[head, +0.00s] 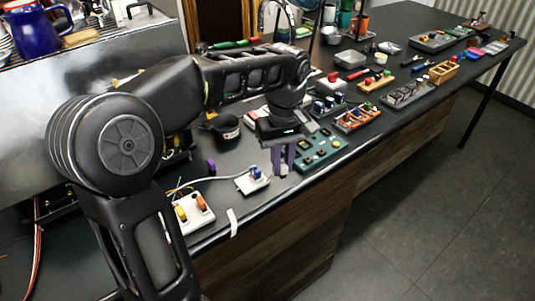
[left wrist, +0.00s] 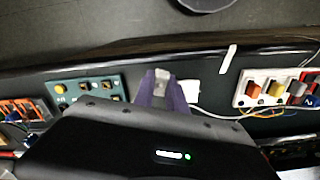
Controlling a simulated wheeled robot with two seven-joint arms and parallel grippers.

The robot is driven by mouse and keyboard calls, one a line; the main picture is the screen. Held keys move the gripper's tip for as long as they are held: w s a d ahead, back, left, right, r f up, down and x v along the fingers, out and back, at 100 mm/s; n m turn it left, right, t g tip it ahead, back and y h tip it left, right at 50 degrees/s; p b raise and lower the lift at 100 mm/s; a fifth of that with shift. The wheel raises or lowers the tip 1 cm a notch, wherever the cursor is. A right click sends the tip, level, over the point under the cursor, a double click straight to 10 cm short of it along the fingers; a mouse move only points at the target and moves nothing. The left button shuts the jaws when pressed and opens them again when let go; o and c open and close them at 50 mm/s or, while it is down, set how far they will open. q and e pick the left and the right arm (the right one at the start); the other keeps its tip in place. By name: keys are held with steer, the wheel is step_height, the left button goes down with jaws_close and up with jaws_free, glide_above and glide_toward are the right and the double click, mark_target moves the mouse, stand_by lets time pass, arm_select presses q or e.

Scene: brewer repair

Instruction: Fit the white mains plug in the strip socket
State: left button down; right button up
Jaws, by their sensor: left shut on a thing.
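My left gripper (head: 283,163) points down near the front edge of the dark bench. Its purple fingers are shut on a small pale piece, which shows between the fingertips (left wrist: 162,80) in the left wrist view. This looks like the white mains plug (left wrist: 162,74), but the fingers hide much of it. Just left of the gripper in the head view is a white block with a blue part (head: 254,180) and a thin cable. I cannot tell whether this block is the strip socket. A white board with yellow and orange parts (head: 193,213) lies further left. My right gripper is out of view.
A green board (head: 320,150) lies close to the right of the gripper. Several small fixtures fill the bench to the right. A white strip (head: 233,222) lies at the front edge, and the floor (head: 420,220) is beyond.

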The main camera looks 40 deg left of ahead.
arm_select(q)
steer(key=w+d+f+m, duration=0.8)
steer(key=d+f+m, duration=0.3)
steer(key=shift+w+d, duration=0.15)
steer(key=shift+d, duration=0.2)
steer(key=shift+d, duration=0.1)
